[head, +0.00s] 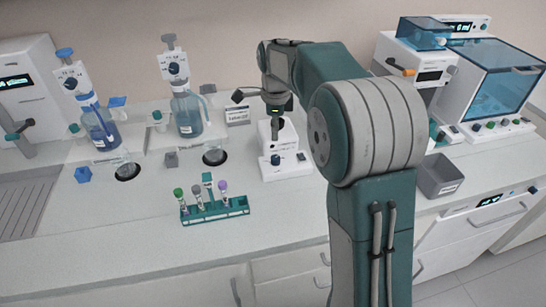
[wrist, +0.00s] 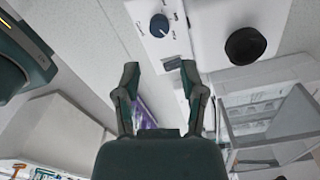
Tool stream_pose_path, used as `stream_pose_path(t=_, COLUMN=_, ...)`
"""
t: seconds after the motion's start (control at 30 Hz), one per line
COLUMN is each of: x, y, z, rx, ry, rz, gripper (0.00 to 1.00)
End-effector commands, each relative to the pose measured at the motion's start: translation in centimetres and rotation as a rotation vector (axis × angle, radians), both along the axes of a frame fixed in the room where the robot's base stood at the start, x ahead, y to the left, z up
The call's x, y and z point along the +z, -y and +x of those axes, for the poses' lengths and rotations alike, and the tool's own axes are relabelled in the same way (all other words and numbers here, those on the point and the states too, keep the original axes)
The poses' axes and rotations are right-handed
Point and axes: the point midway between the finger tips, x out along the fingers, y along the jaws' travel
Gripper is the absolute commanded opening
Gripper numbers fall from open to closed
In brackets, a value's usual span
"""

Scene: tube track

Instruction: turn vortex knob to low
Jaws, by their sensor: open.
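The vortex mixer is a small white unit on the bench (head: 292,172), partly hidden behind my arm and gripper. Its round blue knob (wrist: 159,25) shows in the wrist view at the top, with small print around it too small to read. The knob also shows on the mixer's front in the head view (head: 276,160). The mixer's black round cup (wrist: 245,45) is to the right of the knob. My gripper (wrist: 160,70) is open and empty. Its fingertips straddle the knob's column in the picture and are apart from the knob.
A green rack (head: 215,212) with several capped tubes stands to the left on the bench. Two blue-liquid bottles (head: 187,115) with dispensers stand behind it. A grey bin (head: 438,177) is to the right of my arm. The bench front is clear.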

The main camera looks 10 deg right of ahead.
Motion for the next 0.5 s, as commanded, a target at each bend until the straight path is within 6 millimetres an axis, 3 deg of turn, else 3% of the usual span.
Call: stream_pose_path(t=0.5, x=-8.7, y=-0.1, z=-0.1, rx=0.003, ry=-0.001, rz=-0.001, gripper=0.53)
